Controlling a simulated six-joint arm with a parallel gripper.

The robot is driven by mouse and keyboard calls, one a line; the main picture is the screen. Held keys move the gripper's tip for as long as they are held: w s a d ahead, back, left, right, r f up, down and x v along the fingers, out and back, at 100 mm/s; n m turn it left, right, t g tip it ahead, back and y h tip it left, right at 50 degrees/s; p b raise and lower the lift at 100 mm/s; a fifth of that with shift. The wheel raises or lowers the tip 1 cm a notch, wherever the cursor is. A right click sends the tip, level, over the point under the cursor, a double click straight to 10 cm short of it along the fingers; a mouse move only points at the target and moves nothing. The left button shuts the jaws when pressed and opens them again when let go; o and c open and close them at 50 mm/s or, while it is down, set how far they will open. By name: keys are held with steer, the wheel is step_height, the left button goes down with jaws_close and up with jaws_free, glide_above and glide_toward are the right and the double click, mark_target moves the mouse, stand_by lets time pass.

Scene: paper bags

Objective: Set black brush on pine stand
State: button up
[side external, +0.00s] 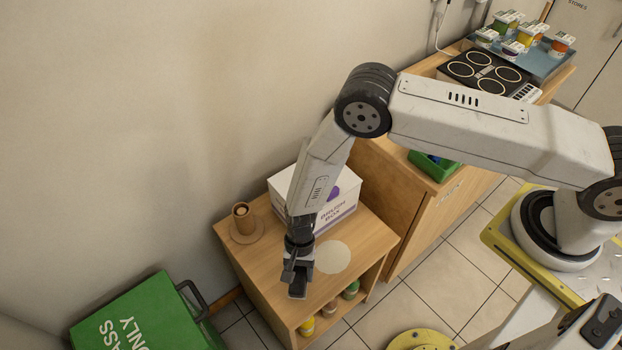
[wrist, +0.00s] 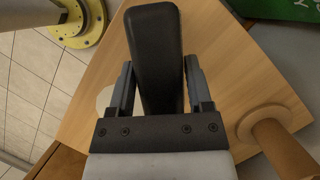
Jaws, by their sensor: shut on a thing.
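My gripper (side external: 290,268) is over the front part of the low wooden cabinet top. It is shut on the black brush (wrist: 155,45), a dark, rounded, elongated piece that sticks out beyond the fingers in the wrist view. In the side view the brush (side external: 298,287) shows only as a small dark block below the fingers. The pine stand (side external: 242,224), a round wooden base with an upright hollow-looking post, stands on the cabinet top, behind and left of my gripper. It also shows at the right of the wrist view (wrist: 282,148). The brush is apart from the stand.
A white box with purple print (side external: 336,204) stands behind my gripper. A pale round disc (side external: 332,257) lies on the cabinet top (side external: 262,272). A green bin (side external: 140,318) is at lower left. Jars (side external: 307,327) sit on the shelf below. The top's front area is clear.

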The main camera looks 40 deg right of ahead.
mark_target(298, 278)
steer(key=shift+w+a+f, duration=0.1)
steer(key=shift+w+f, duration=0.05)
steer(key=shift+f, duration=1.5)
steer(key=shift+f, duration=0.2)
steer(key=o, duration=1.1)
steer(key=shift+r, duration=0.15)
steer(key=shift+v, duration=6.05)
